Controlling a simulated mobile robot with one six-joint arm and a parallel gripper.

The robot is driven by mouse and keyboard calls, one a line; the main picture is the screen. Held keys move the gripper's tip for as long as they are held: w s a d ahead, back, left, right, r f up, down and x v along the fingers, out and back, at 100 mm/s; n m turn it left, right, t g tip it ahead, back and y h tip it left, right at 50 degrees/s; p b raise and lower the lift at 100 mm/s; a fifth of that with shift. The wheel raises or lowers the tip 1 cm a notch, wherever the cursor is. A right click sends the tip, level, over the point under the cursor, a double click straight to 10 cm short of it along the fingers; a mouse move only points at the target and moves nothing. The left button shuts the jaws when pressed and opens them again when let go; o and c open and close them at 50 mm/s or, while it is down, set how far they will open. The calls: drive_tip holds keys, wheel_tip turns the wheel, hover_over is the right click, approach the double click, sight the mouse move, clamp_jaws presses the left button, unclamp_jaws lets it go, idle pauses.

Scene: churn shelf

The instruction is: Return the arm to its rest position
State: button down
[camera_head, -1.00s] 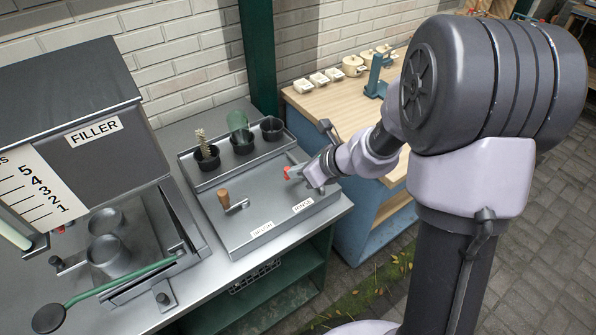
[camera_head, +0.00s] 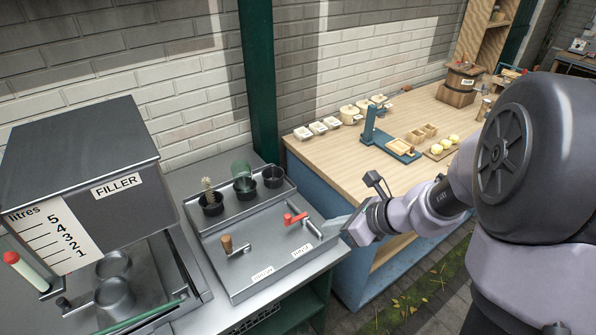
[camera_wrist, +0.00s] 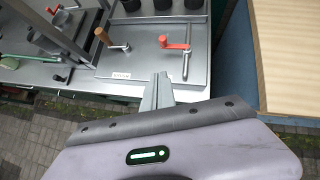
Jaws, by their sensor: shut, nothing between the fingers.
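My gripper (camera_head: 334,226) is shut and empty in the head view, at the right edge of the metal wash tray, with my arm reaching in from the right. In the wrist view its closed fingers (camera_wrist: 158,92) point toward the tray's front edge. The red-handled lever (camera_head: 294,219) marked RINSE stands on the tray, apart from my gripper; it also shows in the wrist view (camera_wrist: 174,44). The wooden-handled lever (camera_head: 228,243) stands to its left, and it shows in the wrist view (camera_wrist: 105,37).
The filler (camera_head: 95,185) stands at the left. Dark cups (camera_head: 273,177) holding a brush and a green glass line the tray's back. A wooden worktop (camera_head: 335,153) with small dishes and a blue-green press (camera_head: 372,128) lies at the right. A green post (camera_head: 258,80) rises behind.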

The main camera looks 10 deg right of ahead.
drive_tip(key=s+a+r+n+h+b, duration=0.2)
drive_tip(key=s+a+r+n+b, duration=0.1)
drive_tip(key=s+n, duration=0.7)
drive_tip(key=s+a+r+n+g+h+b, duration=0.1)
drive_tip(key=s+a+r+n+h+b, duration=0.1)
drive_tip(key=s+a+n, duration=0.3)
drive_tip(key=s+r+n+b, duration=0.1)
drive_tip(key=s+n, duration=0.3)
drive_tip(key=n, duration=0.4)
drive_tip(key=shift+s+n, duration=0.3)
drive_tip(key=shift+s, duration=0.1)
drive_tip(key=shift+d, duration=0.1)
